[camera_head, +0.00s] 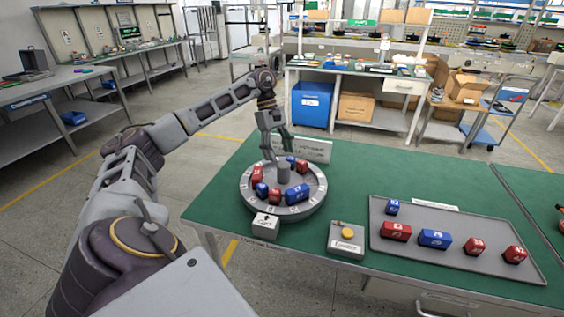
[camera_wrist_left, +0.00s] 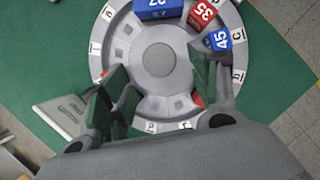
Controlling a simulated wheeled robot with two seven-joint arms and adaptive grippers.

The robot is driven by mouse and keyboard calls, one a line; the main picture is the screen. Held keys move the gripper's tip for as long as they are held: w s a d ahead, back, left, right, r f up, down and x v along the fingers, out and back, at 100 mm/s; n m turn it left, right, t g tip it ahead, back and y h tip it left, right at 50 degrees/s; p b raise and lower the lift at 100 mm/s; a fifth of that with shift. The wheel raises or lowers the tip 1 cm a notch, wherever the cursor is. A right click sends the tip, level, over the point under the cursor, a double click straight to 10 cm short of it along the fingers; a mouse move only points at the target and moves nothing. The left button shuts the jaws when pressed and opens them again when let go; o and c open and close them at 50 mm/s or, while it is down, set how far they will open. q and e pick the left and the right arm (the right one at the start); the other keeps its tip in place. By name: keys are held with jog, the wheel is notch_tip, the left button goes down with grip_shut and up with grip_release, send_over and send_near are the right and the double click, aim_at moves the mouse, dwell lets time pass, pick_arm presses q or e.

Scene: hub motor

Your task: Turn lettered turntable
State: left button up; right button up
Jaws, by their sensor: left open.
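The round grey turntable (camera_head: 312,204) stands on the green table, with a raised central hub (camera_head: 284,172) and white letter labels around its rim. Several red and blue numbered blocks sit on it, among them a blue block (camera_head: 297,194) at the front right and a red block (camera_head: 257,174) at the left. In the left wrist view the turntable (camera_wrist_left: 110,50) shows from above, with a blue block (camera_wrist_left: 158,8), a red block (camera_wrist_left: 204,12) and a blue 45 block (camera_wrist_left: 217,39). My left gripper (camera_wrist_left: 158,85) is open over the turntable's far part, its fingers apart. My right gripper is out of view.
A grey tray (camera_head: 455,262) with several numbered blocks lies to the right on the green table (camera_head: 350,185). A box with a yellow button (camera_head: 347,233) stands between tray and turntable. A small white label block (camera_head: 265,223) is in front, and a white sign (camera_head: 312,149) behind.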

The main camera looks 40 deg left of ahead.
pick_arm(q)
jog(key=shift+v, duration=1.4)
